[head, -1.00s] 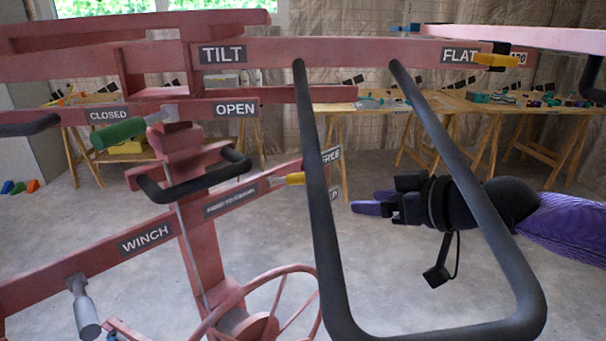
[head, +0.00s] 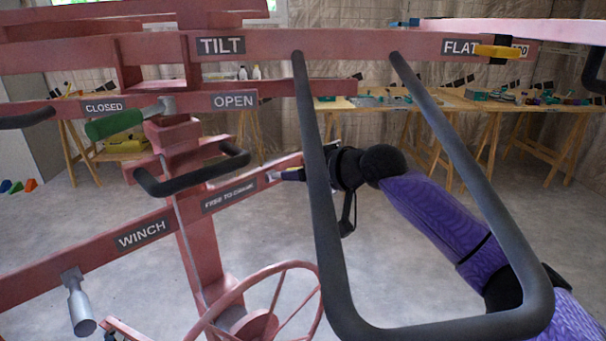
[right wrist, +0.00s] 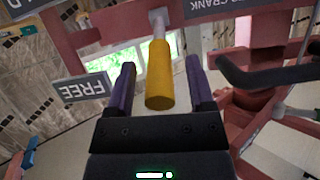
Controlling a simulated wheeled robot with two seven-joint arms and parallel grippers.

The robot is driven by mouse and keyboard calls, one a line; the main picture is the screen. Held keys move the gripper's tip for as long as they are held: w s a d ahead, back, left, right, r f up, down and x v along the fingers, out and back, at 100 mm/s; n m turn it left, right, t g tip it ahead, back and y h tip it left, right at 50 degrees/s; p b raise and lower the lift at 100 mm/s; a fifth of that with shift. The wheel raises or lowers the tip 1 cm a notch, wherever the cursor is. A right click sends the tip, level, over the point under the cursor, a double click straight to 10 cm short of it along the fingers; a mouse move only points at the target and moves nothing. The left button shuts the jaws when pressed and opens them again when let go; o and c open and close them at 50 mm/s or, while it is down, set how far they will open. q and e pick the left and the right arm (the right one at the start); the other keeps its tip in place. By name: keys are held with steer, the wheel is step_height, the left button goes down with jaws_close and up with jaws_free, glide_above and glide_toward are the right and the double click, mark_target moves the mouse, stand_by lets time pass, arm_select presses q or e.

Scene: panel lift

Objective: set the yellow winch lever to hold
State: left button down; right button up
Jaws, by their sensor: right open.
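The yellow winch lever (right wrist: 160,77) shows in the right wrist view, its handle pointing down toward my gripper from a silver mount on the red bar. My right gripper (right wrist: 161,88) is open, with one purple finger on each side of the handle. In the head view the lever (head: 272,177) is a small yellow bit at the right end of the WINCH bar, mostly hidden. My right gripper there is partly hidden behind the black tube frame. A FREE label (right wrist: 83,89) sits beside the lever in the right wrist view. My left gripper is not in view.
A black tube frame (head: 325,230) hangs in front of my right arm. A black handle (head: 195,178) and a red wheel (head: 265,305) stand left of the lever. The green lever (head: 114,124) is by CLOSED. Work tables (head: 440,106) stand behind, with open floor between.

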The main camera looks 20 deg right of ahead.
jaws_close()
stand_by(0.3)
stand_by(1.1)
